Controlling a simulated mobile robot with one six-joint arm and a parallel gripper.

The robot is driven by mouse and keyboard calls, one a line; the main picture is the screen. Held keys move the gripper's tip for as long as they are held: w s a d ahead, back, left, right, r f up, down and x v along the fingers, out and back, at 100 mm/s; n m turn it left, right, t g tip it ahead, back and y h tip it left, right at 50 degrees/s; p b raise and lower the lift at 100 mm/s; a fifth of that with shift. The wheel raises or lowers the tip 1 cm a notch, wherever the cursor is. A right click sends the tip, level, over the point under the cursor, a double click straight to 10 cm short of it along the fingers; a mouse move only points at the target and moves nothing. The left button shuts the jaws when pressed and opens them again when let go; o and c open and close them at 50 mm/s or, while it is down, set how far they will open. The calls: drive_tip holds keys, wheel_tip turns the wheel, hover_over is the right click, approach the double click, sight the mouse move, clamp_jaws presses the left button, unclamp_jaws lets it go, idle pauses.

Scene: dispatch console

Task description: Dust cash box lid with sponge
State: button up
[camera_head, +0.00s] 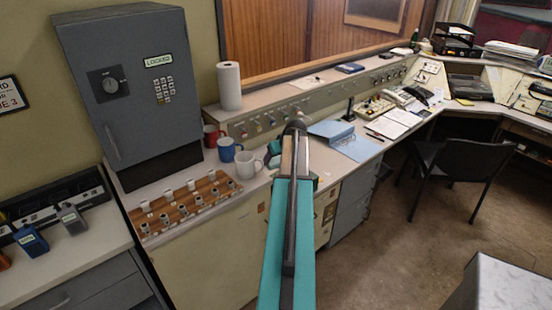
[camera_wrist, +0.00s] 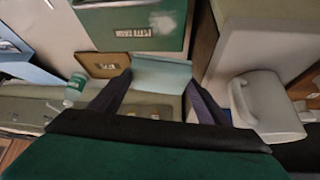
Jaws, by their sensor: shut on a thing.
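The green cash box (camera_wrist: 130,22) shows at the top of the wrist view, with a "PETTY CASH" label on the side facing me. My gripper (camera_wrist: 160,84) is shut on a pale blue sponge (camera_wrist: 160,72), which sticks out past the dark fingertips. The sponge appears just below the box's lower edge in the wrist view. I cannot tell whether they touch. The box's lid is not clearly seen.
A white mug (camera_wrist: 268,108) stands right of my gripper, and a small bottle (camera_wrist: 74,88) left. In the head view, red (camera_head: 212,136) and blue (camera_head: 228,150) mugs, a paper roll (camera_head: 229,86) and a blue binder (camera_head: 331,130) stand on the counter. A chair (camera_head: 470,165) is at right.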

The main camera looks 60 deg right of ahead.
sight(278, 166)
drive_tip(key=shift+f+b, duration=0.75)
drive_tip(key=shift+f, duration=2)
drive_tip(key=shift+f+b, duration=0.7)
drive_tip(key=shift+f, duration=0.35)
drive_tip(key=shift+s, duration=0.1)
drive_tip(key=shift+s+a+r+b, duration=0.1)
drive_tip(key=shift+s+a+b, duration=0.2)
drive_tip(key=shift+s, duration=0.5)
drive_tip(key=shift+s+a+b, duration=0.2)
drive_tip(key=shift+s+a, duration=0.05)
drive_tip(key=shift+s, duration=0.5)
